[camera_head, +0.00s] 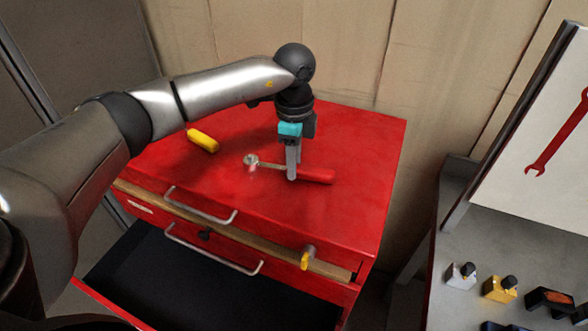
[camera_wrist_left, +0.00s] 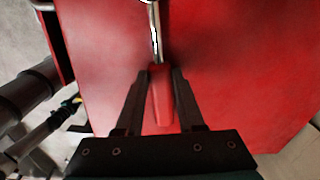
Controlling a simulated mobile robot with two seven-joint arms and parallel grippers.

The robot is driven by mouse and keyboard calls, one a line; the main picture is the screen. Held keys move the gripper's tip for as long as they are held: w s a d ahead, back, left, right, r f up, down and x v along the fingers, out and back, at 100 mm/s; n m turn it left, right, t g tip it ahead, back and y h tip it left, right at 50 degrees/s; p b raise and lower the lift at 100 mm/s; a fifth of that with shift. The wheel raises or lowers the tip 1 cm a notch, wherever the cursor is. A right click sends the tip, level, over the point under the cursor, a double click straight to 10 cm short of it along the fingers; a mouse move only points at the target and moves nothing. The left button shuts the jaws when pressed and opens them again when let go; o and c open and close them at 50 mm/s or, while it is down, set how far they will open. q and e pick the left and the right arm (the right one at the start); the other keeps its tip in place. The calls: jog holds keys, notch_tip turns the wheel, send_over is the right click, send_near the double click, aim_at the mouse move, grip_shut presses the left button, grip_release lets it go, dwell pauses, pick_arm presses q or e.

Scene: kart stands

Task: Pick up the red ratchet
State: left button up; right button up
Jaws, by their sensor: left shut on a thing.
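The red ratchet (camera_head: 318,176) lies on top of the red tool cabinet (camera_head: 350,130), its round metal head to the left and its red handle to the right. My left gripper (camera_head: 292,178) points down over it, shut on the ratchet near where the metal shaft meets the handle. In the left wrist view the red handle (camera_wrist_left: 161,95) sits between the two dark fingers (camera_wrist_left: 161,72), with the shaft running up out of the picture. I cannot tell any gap between ratchet and cabinet top. My right gripper is out of view.
A yellow-handled item (camera_head: 202,140) lies on the cabinet top left of the ratchet. The lower drawer (camera_head: 200,290) is open, with metal handles above it. A yellow thing (camera_head: 307,257) is at the upper drawer's front. A grey bench (camera_head: 480,240) with small items stands at right.

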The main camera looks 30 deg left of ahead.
pick_arm(q)
grip_shut()
jog(key=shift+r, duration=0.15)
notch_tip(320, 180, up, 20)
jog(key=shift+p, duration=0.45)
